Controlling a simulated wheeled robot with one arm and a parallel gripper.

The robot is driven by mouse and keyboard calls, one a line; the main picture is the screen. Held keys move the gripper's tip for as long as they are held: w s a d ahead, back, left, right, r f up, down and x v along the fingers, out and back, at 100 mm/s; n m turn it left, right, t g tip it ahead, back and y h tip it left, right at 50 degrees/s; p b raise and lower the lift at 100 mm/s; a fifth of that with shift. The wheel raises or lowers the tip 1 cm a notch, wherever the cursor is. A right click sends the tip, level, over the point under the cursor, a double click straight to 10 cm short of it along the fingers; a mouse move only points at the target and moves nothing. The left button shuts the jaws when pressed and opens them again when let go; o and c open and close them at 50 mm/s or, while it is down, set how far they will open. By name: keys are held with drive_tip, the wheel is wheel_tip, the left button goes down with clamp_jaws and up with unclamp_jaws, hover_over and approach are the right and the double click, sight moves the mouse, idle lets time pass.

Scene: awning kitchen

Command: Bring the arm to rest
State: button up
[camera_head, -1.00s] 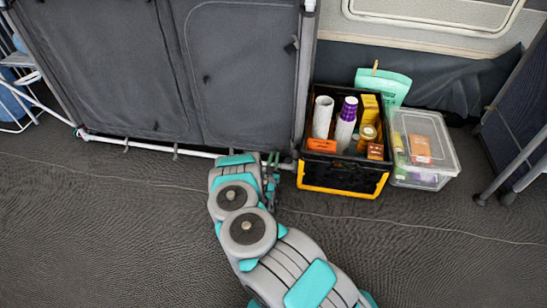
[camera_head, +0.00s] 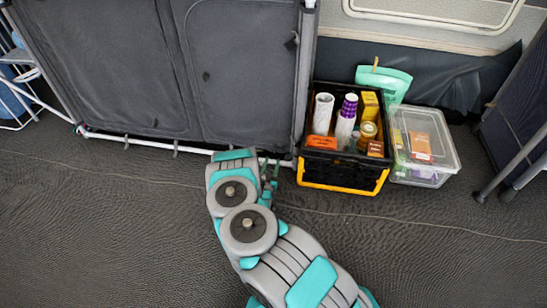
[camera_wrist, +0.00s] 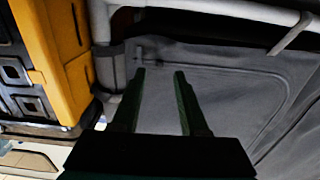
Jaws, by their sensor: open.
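My arm reaches up from the bottom of the head view and ends low in front of the grey fabric cabinet (camera_head: 225,75). My gripper (camera_head: 270,172) is partly hidden behind my own wrist there. In the wrist view my gripper (camera_wrist: 160,72) shows two dark green fingers spread apart with nothing between them. The fingers point toward the grey fabric panel (camera_wrist: 225,95). Whether they touch it cannot be told.
A black and yellow crate (camera_head: 340,185) with cups and packets stands right of my gripper; its yellow side (camera_wrist: 50,50) is close in the wrist view. A clear lidded box (camera_head: 425,150) stands beside it. White frame tubes (camera_head: 140,142) run along the cabinet's base. Floor at left is free.

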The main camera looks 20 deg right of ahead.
drive_tip(key=v, duration=0.2)
drive_tip(key=shift+s+a, duration=0.2)
drive_tip(key=shift+s, duration=0.15)
